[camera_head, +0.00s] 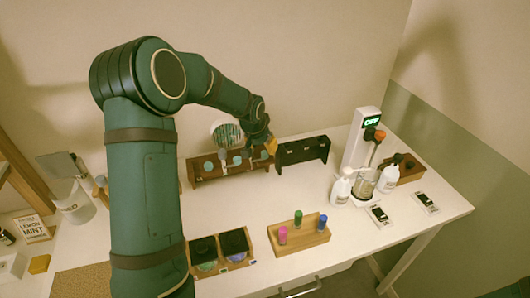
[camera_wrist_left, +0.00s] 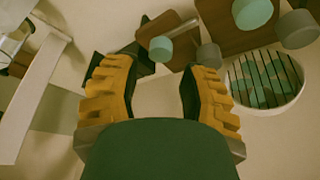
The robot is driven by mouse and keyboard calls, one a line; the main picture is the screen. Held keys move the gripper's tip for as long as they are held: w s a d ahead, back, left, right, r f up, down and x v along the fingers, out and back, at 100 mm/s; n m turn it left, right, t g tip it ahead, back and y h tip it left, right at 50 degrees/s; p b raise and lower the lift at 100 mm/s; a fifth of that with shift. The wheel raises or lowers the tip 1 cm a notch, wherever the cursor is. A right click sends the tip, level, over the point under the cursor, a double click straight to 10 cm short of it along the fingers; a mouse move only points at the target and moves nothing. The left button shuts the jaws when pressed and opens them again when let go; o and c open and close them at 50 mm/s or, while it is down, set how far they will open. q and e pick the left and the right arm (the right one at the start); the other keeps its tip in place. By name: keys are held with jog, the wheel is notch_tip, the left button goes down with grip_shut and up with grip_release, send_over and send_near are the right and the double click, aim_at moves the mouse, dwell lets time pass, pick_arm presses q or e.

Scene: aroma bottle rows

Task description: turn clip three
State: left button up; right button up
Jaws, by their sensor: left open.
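A long brown wooden rack (camera_head: 203,182) stands at the back of the table and carries a row of teal round pieces (camera_head: 208,166) and grey knob-like clips (camera_head: 222,154). I cannot tell which clip is the third. My left gripper (camera_head: 268,146) is over the rack's right end and partly hides it. In the left wrist view the orange fingers (camera_wrist_left: 160,92) are spread apart with nothing between them. A teal piece (camera_wrist_left: 160,48) and a grey clip (camera_wrist_left: 208,55) show just beyond the fingertips. Contact cannot be judged. My right gripper is out of view.
A black rack (camera_head: 303,152) stands right of my left gripper. A round slotted holder (camera_wrist_left: 265,80) is close by the fingers. In front are a wooden tray (camera_head: 300,240) with coloured vials and two dark-filled boxes (camera_head: 234,245). A dispenser (camera_head: 360,140) and white bottles (camera_head: 341,188) stand right.

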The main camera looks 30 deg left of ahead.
aim_at(265, 152)
pick_arm(q)
jog(key=shift+x, duration=2.35)
grip_shut()
